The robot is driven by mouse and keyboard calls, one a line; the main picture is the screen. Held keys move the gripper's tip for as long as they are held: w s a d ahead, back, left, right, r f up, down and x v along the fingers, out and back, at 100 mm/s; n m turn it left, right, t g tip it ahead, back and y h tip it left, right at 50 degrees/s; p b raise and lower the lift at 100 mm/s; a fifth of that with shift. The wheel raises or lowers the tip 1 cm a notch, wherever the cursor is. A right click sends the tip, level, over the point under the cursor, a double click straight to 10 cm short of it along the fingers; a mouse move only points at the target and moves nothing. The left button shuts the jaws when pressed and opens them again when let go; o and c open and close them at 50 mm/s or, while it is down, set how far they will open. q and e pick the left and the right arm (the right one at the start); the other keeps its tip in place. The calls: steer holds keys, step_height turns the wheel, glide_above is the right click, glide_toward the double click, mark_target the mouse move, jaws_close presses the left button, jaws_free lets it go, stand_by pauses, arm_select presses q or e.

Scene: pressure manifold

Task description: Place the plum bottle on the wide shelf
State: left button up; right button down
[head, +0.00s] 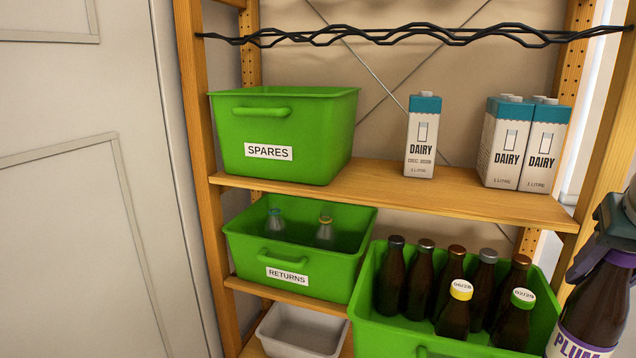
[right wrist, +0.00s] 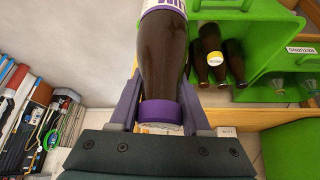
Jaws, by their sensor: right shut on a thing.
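The plum bottle (head: 597,305) is dark brown with a white label and purple lettering, at the right edge in the head view. My right gripper (head: 608,252) is shut around its neck from above, and the bottle hangs upright, slightly tilted, in front of the rack's right post. In the right wrist view the bottle (right wrist: 163,55) shows its purple cap between the fingers. The wide wooden shelf (head: 375,190) is left of the bottle and higher. It has bare board between the spares bin and the dairy cartons. My left gripper is not in view.
The green spares bin (head: 300,110) and dairy cartons (head: 421,140) stand on the shelf. Below are the returns bin (head: 345,280) with two clear bottles and a green crate (head: 375,335) with several brown bottles. A black wavy bar (head: 400,36) crosses above; posts (head: 197,150) flank it.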

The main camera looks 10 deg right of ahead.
mark_target(578, 304)
steer(key=a+m, duration=0.1)
steer(key=s+a+m+g, duration=0.1)
steer(key=a, duration=0.1)
steer(key=a+m+h, duration=0.1)
steer(key=a, duration=0.1)
steer(key=shift+s+a+r+m+g, duration=0.2)
steer(key=shift+s+r+m+g, duration=0.1)
steer(key=shift+s+m, duration=0.1)
steer(key=shift+s+a+r+m+g, duration=0.15)
steer(key=shift+s+a+m, duration=0.1)
steer(key=shift+a+m, duration=0.2)
steer(key=shift+s+a+r+m+g, duration=0.1)
steer(key=shift+s+a+m+g, duration=0.1)
steer(key=shift+a+m, duration=0.25)
steer(key=w+a+r+n+t+y, duration=0.2)
steer(key=w+a+r+n+t, duration=0.15)
steer(key=a+r+n, duration=0.55)
steer(key=s+a+r+n+y, duration=0.3)
steer(key=s+a+r+n, duration=0.2)
steer(key=a, duration=0.1)
step_height(578, 304, up, 67)
steer(key=s+n+g+y+p, duration=0.2)
steer(key=n+y+p, duration=0.3)
steer(key=p, duration=6.2)
steer(key=n, duration=0.5)
steer(key=shift+s+a+n, duration=0.25)
steer(key=shift+s+n, duration=0.05)
steer(key=shift+d+f, duration=0.1)
